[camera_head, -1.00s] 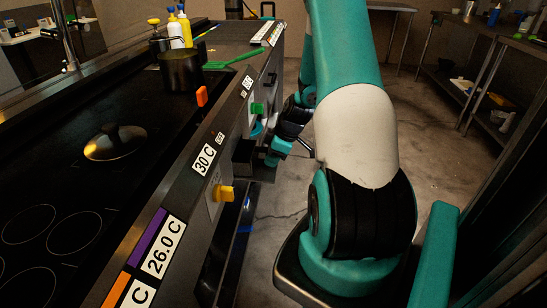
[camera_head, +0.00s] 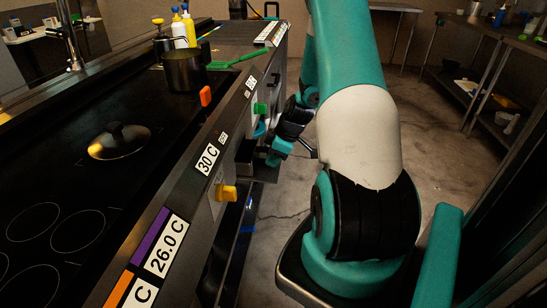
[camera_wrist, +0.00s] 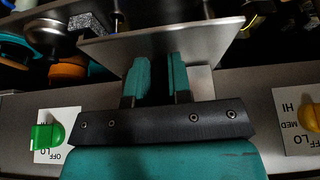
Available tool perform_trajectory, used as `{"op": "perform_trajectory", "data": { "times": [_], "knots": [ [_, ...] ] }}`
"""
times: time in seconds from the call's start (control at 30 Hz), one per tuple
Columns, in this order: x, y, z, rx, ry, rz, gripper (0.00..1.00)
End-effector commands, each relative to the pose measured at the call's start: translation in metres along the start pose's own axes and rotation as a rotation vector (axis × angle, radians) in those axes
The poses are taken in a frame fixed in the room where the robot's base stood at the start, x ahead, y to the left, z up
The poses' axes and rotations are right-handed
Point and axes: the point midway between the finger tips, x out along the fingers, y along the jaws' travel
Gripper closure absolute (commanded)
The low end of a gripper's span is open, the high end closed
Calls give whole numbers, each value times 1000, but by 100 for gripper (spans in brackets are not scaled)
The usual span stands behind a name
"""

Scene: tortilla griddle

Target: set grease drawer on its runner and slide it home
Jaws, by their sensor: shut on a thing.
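The grease drawer shows in the wrist view as a flat grey metal plate (camera_wrist: 195,38) with two posts on it. It stands just past my fingertips. In the head view the drawer (camera_head: 246,150) is a small dark shape at the griddle's front side, mostly hidden. My gripper (camera_wrist: 153,76) is shut with its two teal fingers close together against the drawer's near side; the exact part they hold is hidden between them. In the head view my gripper (camera_head: 272,154) is beside the griddle front, below the control panel. The runner cannot be made out.
The griddle's front panel has a yellow knob (camera_head: 226,192) and a green knob (camera_head: 260,109); they flank my gripper in the wrist view. A pot (camera_head: 185,70) and a domed lid (camera_head: 118,140) rest on the dark cooktop.

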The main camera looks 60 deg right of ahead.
Motion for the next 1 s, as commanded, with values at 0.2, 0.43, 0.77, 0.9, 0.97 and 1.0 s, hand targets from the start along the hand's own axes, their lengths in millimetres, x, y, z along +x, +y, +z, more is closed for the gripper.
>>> {"op": "perform_trajectory", "data": {
  "times": [0.2, 0.43, 0.77, 0.9, 0.97, 1.0],
  "knots": [
    [0, 0, -2, -1, 1, 0, 100],
    [2, 0, -5, -1, 1, 1, 100],
    [2, 0, -6, -1, 1, 0, 100],
    [3, 0, -7, -1, 1, 0, 100],
    [3, 0, -8, -1, 1, 0, 100],
    [3, 0, -8, -1, 1, 0, 100]
  ]
}}
